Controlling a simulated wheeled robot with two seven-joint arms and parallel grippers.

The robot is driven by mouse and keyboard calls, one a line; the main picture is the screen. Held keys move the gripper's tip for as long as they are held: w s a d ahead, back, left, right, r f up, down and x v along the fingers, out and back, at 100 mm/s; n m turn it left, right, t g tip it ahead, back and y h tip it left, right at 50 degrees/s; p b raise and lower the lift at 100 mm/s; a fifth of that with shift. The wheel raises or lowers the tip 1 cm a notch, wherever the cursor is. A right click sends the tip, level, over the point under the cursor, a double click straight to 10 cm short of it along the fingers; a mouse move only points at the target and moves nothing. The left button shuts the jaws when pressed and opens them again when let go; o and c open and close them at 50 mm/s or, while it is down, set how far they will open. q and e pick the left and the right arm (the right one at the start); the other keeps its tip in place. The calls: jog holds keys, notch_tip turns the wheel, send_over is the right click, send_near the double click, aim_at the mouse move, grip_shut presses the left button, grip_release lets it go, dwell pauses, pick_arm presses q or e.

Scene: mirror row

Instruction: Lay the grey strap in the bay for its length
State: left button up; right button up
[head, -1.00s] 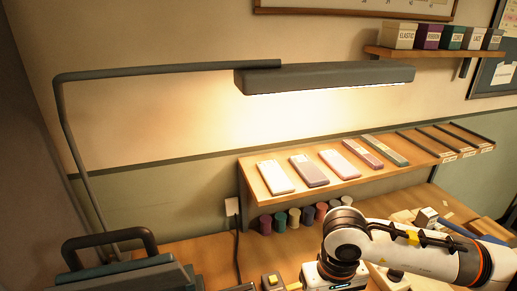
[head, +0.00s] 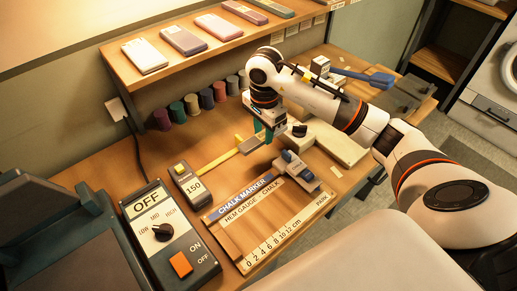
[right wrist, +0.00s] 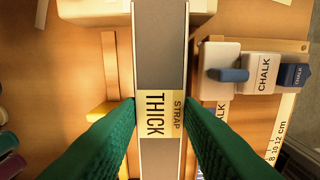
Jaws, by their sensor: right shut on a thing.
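My right gripper (head: 264,132) has green fingers and is low over the workbench, near a yellow strip. In the right wrist view my right gripper (right wrist: 160,108) is shut on a long grey strap (right wrist: 160,45) with pale edges. A yellow label on it reads "THICK STRAP", and the fingers press on its two sides there. The strap runs up and down that picture; I cannot tell whether it touches anything below. In the head view the strap is not clear. The shelf (head: 115,62) shows only in part; its divided bays at the right end are cut off. My left gripper is not in view.
Several coloured spools (head: 192,104) stand under the shelf. A chalk gauge board (head: 236,235), a small "150" display (head: 189,187) and a dial box (head: 178,262) lie in front. A pale block (head: 334,143) and a blue-handled tool (head: 370,78) are to the right.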

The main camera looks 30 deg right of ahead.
aim_at(263, 136)
notch_tip(263, 136, down, 4)
jog(key=shift+a+f, duration=0.1)
notch_tip(263, 136, down, 4)
jog(key=shift+f+p, duration=0.1)
jog(key=shift+p, duration=0.4)
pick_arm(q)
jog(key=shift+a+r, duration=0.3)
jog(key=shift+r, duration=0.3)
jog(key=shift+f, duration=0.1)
pick_arm(e)
jog(key=o, duration=0.5)
jog(key=shift+f, duration=0.1)
jog(key=o, duration=0.5)
